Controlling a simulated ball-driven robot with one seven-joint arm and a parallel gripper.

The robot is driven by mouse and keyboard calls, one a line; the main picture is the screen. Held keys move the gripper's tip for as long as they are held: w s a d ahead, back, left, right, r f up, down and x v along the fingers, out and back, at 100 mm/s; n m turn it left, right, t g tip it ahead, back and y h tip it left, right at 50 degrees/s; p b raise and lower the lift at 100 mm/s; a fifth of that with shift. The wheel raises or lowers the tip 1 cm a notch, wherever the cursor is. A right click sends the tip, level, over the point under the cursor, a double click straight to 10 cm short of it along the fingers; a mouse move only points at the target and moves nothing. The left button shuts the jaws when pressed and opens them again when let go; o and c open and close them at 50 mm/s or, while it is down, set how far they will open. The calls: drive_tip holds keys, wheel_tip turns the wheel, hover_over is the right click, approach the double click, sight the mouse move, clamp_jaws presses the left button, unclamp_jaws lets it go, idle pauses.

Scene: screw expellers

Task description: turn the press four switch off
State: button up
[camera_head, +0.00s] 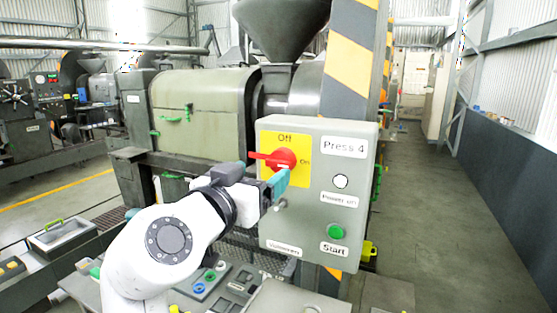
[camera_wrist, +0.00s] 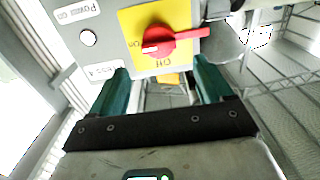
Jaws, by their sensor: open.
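The Press 4 switch is a red rotary knob (camera_head: 286,157) on a yellow plate (camera_head: 308,142), on the front of a grey control box (camera_head: 340,180). "Off" is printed at the top of the plate and "On" at its right. The long red handle lies nearly level, and its white-marked end points toward "On". In the wrist view the knob (camera_wrist: 172,42) appears upside down, ahead of my fingertips. My gripper (camera_head: 279,180) is just below the knob in the head view, partly overlapping the plate. Its teal fingers (camera_wrist: 161,68) are spread and nothing is between them.
A striped post (camera_head: 352,60) and a hopper (camera_head: 283,28) stand behind. The aisle floor at right is clear.

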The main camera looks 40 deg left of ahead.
sight(277, 163)
drive_tip(key=p+x, duration=0.1)
drive_tip(key=x, duration=0.6)
drive_tip(key=shift+w+p, duration=0.3)
drive_tip(key=shift+w, duration=0.05)
drive_tip(key=c, duration=0.9)
drive_tip(key=shift+c, duration=0.2)
